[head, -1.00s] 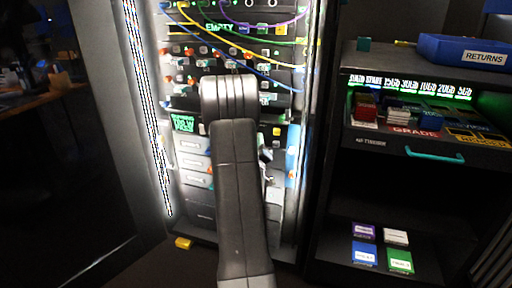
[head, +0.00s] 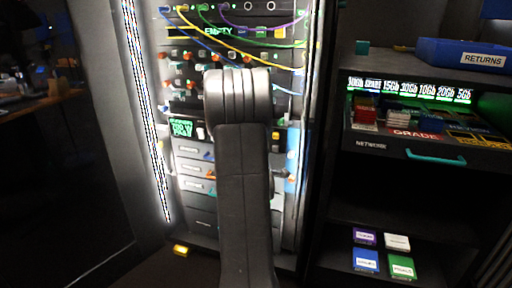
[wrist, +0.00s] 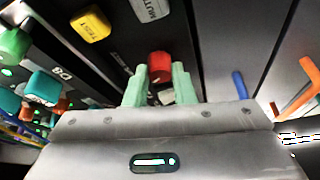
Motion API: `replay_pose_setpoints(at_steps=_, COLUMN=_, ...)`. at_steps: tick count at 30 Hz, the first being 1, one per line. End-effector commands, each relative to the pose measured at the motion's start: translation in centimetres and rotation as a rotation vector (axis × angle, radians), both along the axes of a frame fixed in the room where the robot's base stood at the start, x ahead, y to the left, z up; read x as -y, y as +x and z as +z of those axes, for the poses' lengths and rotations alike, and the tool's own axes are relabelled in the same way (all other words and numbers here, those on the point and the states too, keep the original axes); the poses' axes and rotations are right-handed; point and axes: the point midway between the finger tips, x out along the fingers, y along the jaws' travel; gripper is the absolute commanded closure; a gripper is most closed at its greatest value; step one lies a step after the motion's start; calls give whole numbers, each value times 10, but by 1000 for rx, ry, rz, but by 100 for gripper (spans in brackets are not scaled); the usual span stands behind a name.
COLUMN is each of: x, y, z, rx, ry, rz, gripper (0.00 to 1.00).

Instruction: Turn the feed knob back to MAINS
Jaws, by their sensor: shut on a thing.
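In the wrist view, my gripper (wrist: 160,82) has its two pale green fingertips on either side of a red knob (wrist: 160,66) on the dark panel, and it is shut on it. I cannot read a MAINS mark or tell which way the knob points.
A yellow TEST button (wrist: 91,24) and a grey MUTE button (wrist: 150,8) are near the knob. Teal (wrist: 42,88), blue (wrist: 240,85) and orange (wrist: 298,88) parts stick out beside my gripper. Cables (head: 285,45) cross the upper rack. A shelf (head: 375,148) stands at right.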

Motion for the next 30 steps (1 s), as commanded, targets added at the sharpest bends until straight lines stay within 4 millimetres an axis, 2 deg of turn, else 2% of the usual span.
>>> replay_pose_setpoints(at_steps=12, x=0, y=0, z=-1, rx=-3, ry=-6, rz=0, gripper=100)
replay_pose_setpoints(at_steps=13, x=0, y=0, z=-1, rx=-3, ry=-6, rz=0, gripper=71)
replay_pose_setpoints(at_steps=15, x=0, y=0, z=-1, rx=-3, ry=-6, rz=0, gripper=58)
replay_pose_setpoints(at_steps=16, x=0, y=0, z=-1, rx=-3, ry=-6, rz=0, gripper=55)
replay_pose_setpoints(at_steps=25, x=0, y=-1, z=0, rx=-3, ry=-5, rz=0, gripper=55)
replay_pose_setpoints(at_steps=30, x=1, y=-18, z=-1, rx=-4, ry=-5, rz=0, gripper=55)
